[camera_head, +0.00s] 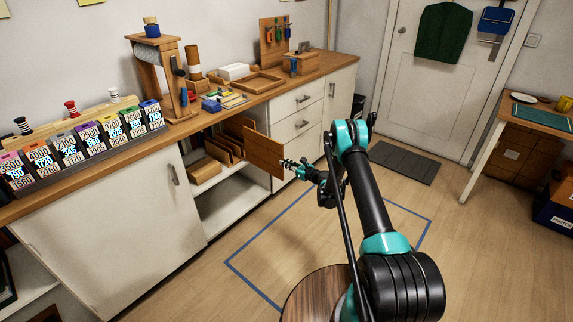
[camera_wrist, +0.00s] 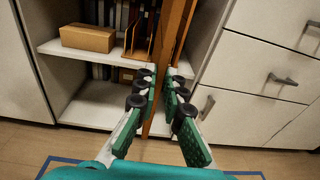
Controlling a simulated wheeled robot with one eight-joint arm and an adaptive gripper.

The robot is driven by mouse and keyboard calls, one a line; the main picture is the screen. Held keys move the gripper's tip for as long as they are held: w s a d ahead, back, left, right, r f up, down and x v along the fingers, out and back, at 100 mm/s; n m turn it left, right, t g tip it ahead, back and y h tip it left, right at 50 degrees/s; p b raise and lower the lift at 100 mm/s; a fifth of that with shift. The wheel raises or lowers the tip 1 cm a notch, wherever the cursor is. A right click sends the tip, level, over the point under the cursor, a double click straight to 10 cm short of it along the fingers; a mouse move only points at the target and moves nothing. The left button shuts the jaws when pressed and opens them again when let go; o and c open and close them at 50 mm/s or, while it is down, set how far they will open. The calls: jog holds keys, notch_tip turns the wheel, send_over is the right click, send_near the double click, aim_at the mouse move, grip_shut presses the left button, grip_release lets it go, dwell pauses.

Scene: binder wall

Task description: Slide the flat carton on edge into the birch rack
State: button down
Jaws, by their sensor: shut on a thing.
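My gripper (camera_head: 289,164) is shut on the flat carton (camera_head: 262,152), a thin brown panel held upright on edge in front of the open cabinet. In the wrist view the carton (camera_wrist: 174,32) shows nearly edge-on between the green fingers of my gripper (camera_wrist: 160,80). The birch rack (camera_head: 227,147) stands on the cabinet's upper shelf, with upright dividers. In the wrist view the rack (camera_wrist: 139,40) is just left of the carton, which hides its right part. I cannot tell whether the carton's far edge is inside a slot.
A small cardboard box (camera_head: 205,170) lies on the shelf left of the rack. White drawers (camera_head: 298,125) stand right of the opening, and a closed white door (camera_head: 110,235) stands left. The counter above is crowded. The floor inside the blue tape (camera_head: 290,245) is mostly clear.

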jog(key=shift+s+d+r, duration=0.1)
jog(key=shift+d, duration=0.05)
dwell(0.6)
jog(key=shift+w+a+y, duration=0.3)
jog(key=shift+w+a, duration=0.4)
jog(key=shift+a, duration=0.25)
dwell(1.5)
jog(key=shift+x, duration=0.95)
jog(key=shift+a, duration=0.1)
